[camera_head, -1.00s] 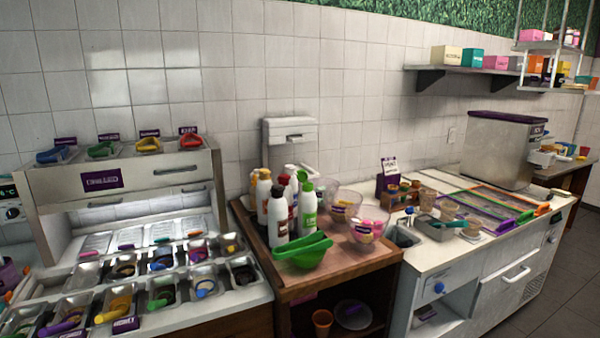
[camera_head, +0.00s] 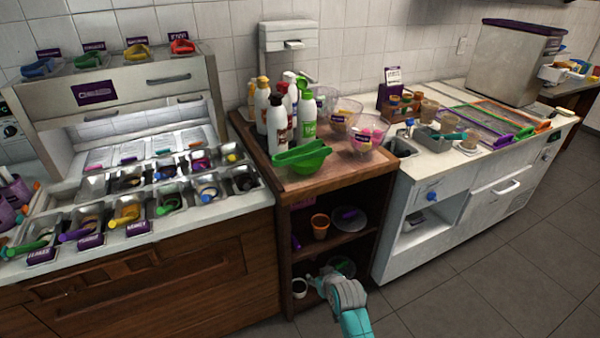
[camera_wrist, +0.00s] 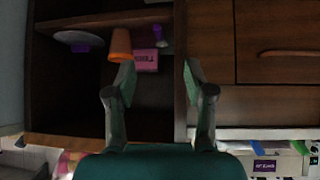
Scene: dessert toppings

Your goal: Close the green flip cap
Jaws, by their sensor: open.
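A white bottle with a green label (camera_head: 308,121) stands upright on the wooden counter in the head view. Its green cap (camera_head: 304,83) is at its top, too small to tell whether the flip lid is open or shut. The bottle is not visible in the wrist view.
A green bowl (camera_head: 313,159) is in front of the bottle, with other bottles (camera_head: 277,125) behind and left. Clear bowls (camera_head: 366,142) are to the right. An orange cup (camera_head: 320,227) stands on the shelf below. The floor (camera_head: 470,280) at right is free.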

